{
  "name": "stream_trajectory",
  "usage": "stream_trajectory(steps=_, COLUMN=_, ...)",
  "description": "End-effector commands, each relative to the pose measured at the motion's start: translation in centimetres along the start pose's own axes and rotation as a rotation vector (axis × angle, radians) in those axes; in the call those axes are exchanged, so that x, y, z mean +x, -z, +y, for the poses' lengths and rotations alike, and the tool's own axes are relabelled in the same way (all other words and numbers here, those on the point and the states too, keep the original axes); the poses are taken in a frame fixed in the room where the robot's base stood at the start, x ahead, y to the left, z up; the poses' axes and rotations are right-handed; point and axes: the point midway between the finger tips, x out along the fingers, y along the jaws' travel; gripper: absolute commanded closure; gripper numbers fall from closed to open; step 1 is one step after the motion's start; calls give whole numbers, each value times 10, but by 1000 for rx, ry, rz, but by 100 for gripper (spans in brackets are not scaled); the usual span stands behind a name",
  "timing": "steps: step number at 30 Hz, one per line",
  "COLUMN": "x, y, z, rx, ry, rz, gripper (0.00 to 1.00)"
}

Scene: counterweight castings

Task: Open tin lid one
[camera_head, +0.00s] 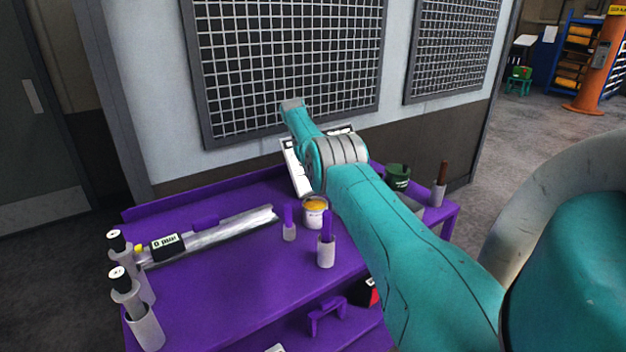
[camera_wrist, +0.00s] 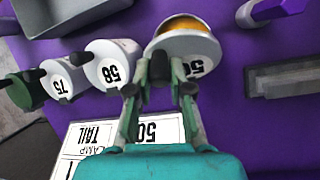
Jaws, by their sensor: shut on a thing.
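A white lid marked 50 (camera_wrist: 207,46) is tilted up in the wrist view, in front of a round opening with orange-yellow contents (camera_wrist: 190,25). My gripper (camera_wrist: 173,72) is shut at the lid's lower middle, on what looks like its dark knob, mostly hidden by the fingers. The open tin (camera_head: 314,218), with yellow inside, stands on the purple bench in the head view. There the gripper and the lid are hidden behind my arm.
Lids marked 58 (camera_wrist: 112,66) and 75 (camera_wrist: 62,82), with dark knobs, sit left of it. A white card (camera_wrist: 85,140) lies nearby. In the head view, purple-handled tools in grey holders (camera_head: 326,250) stand before the tin. A grey bar (camera_head: 215,237) lies left.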

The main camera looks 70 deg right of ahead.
Motion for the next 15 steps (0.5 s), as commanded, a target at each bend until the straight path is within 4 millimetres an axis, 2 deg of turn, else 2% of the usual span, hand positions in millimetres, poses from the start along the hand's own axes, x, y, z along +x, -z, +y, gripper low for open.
stream_trajectory(steps=13, x=2, y=-1, z=0, rx=-2, ry=0, rz=-6, gripper=100)
stream_trajectory(steps=14, x=2, y=-1, z=0, rx=-2, ry=0, rz=-6, gripper=75)
stream_trajectory(steps=15, x=2, y=-1, z=0, rx=-2, ry=0, rz=-6, gripper=65)
